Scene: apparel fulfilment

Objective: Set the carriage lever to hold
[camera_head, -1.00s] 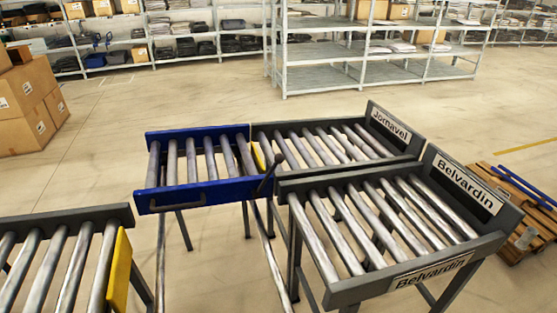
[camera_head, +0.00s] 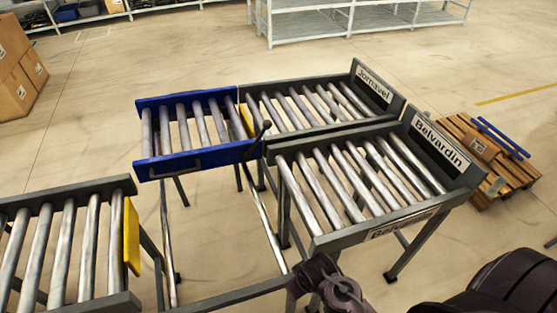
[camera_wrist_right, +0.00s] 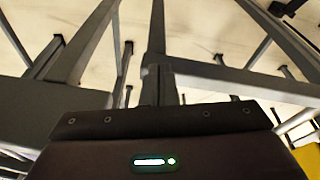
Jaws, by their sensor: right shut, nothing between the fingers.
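The blue carriage (camera_head: 195,160) stands on rails between the roller tables, lined up with the Jornavel lane (camera_head: 300,105). Its dark lever (camera_head: 262,135) rises from the right end of the near blue side, tilted up and to the right, with a small round knob. Any hold marking is too small to see. My right arm enters the head view at the bottom right, well below and apart from the lever. In the right wrist view my right gripper (camera_wrist_right: 160,85) is shut and empty, over grey frame bars. My left gripper is not in view.
The Belvardin lane (camera_head: 350,180) stands at the right, close to the lever. A roller table (camera_head: 65,205) with a yellow end stop (camera_head: 131,236) is at the left. A wooden pallet (camera_head: 485,165) lies on the right. Open floor lies behind the carriage.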

